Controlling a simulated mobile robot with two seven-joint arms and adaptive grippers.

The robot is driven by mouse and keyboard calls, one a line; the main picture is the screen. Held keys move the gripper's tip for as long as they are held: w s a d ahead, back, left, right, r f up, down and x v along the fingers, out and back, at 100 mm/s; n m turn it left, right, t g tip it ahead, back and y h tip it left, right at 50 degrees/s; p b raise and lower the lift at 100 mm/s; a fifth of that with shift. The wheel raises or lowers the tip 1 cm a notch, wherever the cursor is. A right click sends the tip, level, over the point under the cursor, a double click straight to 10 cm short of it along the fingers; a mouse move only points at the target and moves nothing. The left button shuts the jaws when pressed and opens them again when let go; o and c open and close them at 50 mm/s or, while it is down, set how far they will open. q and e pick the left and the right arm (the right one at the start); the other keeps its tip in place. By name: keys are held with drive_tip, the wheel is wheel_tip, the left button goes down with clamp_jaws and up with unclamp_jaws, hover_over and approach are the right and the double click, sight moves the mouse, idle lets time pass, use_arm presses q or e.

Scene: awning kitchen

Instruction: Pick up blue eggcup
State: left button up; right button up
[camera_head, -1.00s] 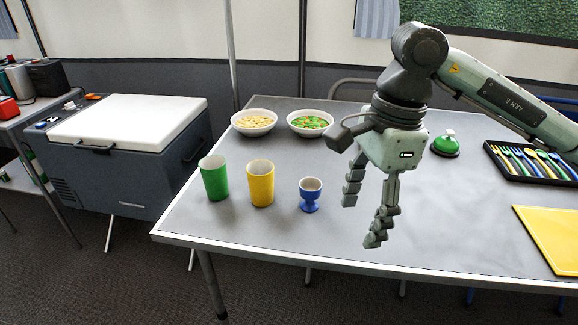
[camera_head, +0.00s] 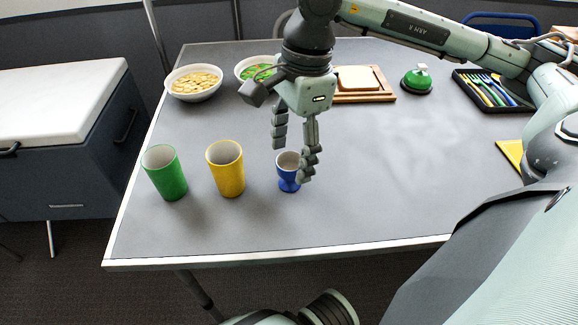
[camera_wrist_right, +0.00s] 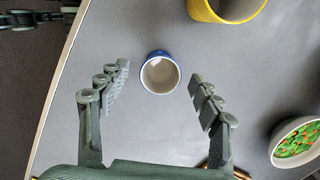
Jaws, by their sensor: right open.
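The blue eggcup (camera_head: 286,181) stands upright on the grey table, right of a yellow cup. My right gripper (camera_head: 290,163) is open, its fingers pointing down; one finger covers part of the eggcup's right side in the head view. In the right wrist view, the eggcup (camera_wrist_right: 160,75) shows from above, its pale inside empty, centred between the spread fingertips of my right gripper (camera_wrist_right: 159,73). Neither finger visibly touches it. How far the fingertips are above it is hard to tell. My left gripper is not in view.
The yellow cup (camera_head: 226,170) and green cup (camera_head: 165,174) stand left of the eggcup. Behind are a bowl of chips (camera_head: 194,84), a green-filled bowl (camera_head: 256,66), bread on a board (camera_head: 358,79), a green bell (camera_head: 416,80) and a cutlery tray (camera_head: 494,90). Table right of the eggcup is clear.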

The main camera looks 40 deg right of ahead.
drive_tip(key=shift+a+f, duration=0.1)
drive_tip(key=shift+f, duration=1.25)
drive_tip(key=c, duration=1.3)
